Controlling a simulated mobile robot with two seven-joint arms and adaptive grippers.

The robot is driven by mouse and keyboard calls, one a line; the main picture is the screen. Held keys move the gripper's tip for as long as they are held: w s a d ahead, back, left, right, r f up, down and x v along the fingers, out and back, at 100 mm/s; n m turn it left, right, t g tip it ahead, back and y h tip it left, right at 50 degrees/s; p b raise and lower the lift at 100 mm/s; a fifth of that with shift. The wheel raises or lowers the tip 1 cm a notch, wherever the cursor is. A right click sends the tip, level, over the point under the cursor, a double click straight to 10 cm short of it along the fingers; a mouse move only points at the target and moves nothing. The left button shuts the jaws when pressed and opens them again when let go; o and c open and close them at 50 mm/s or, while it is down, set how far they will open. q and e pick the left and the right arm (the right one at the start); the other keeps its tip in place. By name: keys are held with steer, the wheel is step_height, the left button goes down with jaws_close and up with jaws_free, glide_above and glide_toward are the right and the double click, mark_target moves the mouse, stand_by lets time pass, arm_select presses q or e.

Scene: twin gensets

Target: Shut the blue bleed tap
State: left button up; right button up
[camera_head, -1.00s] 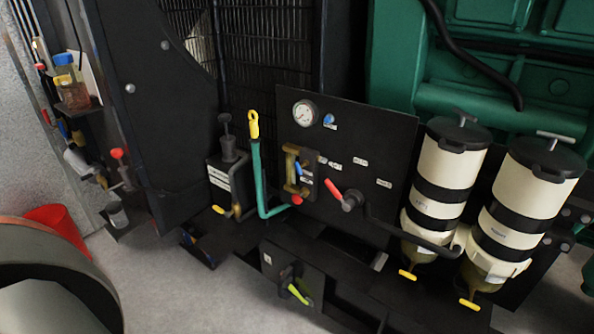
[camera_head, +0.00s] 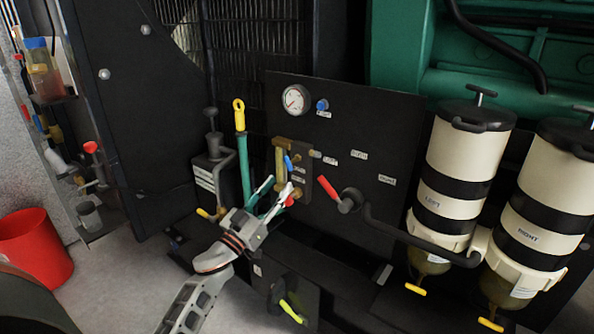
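A small blue lever (camera_head: 289,163) sits on the brass block (camera_head: 279,160) on the black panel; a round blue knob (camera_head: 321,105) is higher on the panel, beside the gauge. The small labels are too blurred to tell which blue part is the bleed tap. My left gripper (camera_head: 276,187) is in front of the panel, just below the blue lever. Its two fingers are spread and look empty. They partly hide the lower brass block and a red handle there. My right gripper is not in view.
A red-handled lever (camera_head: 328,186) and a black pipe are right of the brass block. A green dipstick tube with a yellow loop (camera_head: 239,112) stands left. Two cream filters (camera_head: 463,165) stand right. A yellow-green lever (camera_head: 291,311) is below. A red bucket (camera_head: 35,250) stands on the floor.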

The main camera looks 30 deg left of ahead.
mark_target(291, 161)
arm_select(q)
steer(key=shift+a+r+b+x, duration=0.15)
steer(key=shift+x, duration=1.4)
steer(key=shift+a+r+b+x, duration=0.2)
steer(key=shift+x, duration=1.3)
steer(key=shift+a+r+b+x, duration=0.15)
steer(key=shift+x, duration=1.4)
steer(key=shift+s, duration=0.2)
